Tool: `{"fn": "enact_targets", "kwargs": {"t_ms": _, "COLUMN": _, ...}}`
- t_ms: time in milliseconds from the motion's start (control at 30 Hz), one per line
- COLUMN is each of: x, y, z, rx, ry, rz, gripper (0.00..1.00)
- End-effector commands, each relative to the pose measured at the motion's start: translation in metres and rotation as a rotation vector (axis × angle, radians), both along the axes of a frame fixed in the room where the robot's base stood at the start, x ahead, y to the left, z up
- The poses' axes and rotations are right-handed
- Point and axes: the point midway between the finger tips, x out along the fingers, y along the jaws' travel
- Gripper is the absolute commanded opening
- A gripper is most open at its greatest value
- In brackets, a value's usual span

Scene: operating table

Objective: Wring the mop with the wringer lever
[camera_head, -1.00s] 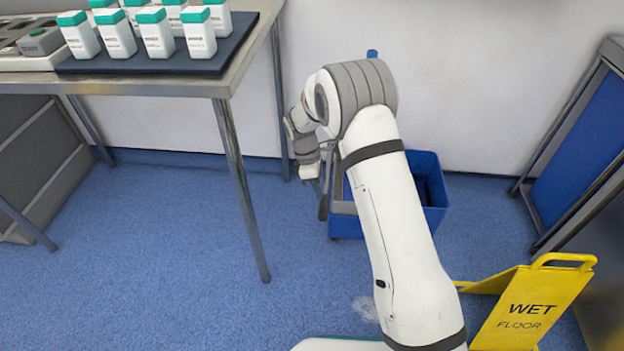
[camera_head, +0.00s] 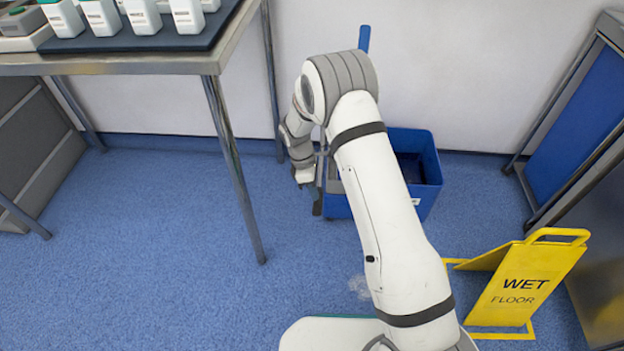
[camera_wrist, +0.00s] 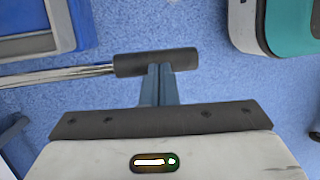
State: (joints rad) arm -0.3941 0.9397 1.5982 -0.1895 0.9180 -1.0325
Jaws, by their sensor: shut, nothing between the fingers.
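The blue mop bucket (camera_head: 427,200) stands on the floor against the wall, partly hidden by my arm. A blue pole (camera_head: 364,37), likely the mop handle, rises behind my arm; the mop head cannot be made out. The wringer lever shows in the wrist view as a metal rod (camera_wrist: 65,76) ending in a dark grip (camera_wrist: 155,62). In the head view the dark grip (camera_head: 317,203) is at the bucket's left side. My gripper (camera_wrist: 161,72) is shut and empty, its fingertips right at the grip; I cannot tell whether they touch it. The bucket's corner (camera_wrist: 84,22) is at the wrist view's upper left.
A yellow wet-floor sign (camera_head: 528,285) stands at the right. A steel table (camera_head: 190,64) with white bottles (camera_head: 143,17) is at the left. A blue-panelled steel unit (camera_head: 578,135) is at the right. The floor (camera_head: 150,260) left of my arm is clear.

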Motion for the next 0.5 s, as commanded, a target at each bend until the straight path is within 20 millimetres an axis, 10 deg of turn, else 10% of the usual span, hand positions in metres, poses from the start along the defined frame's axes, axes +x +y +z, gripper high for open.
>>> {"fn": "enact_targets", "kwargs": {"t_ms": 500, "x": 0.0001, "y": 0.0011, "z": 0.0048, "rx": 0.001, "ry": -0.001, "rz": -0.001, "gripper": 0.00}}
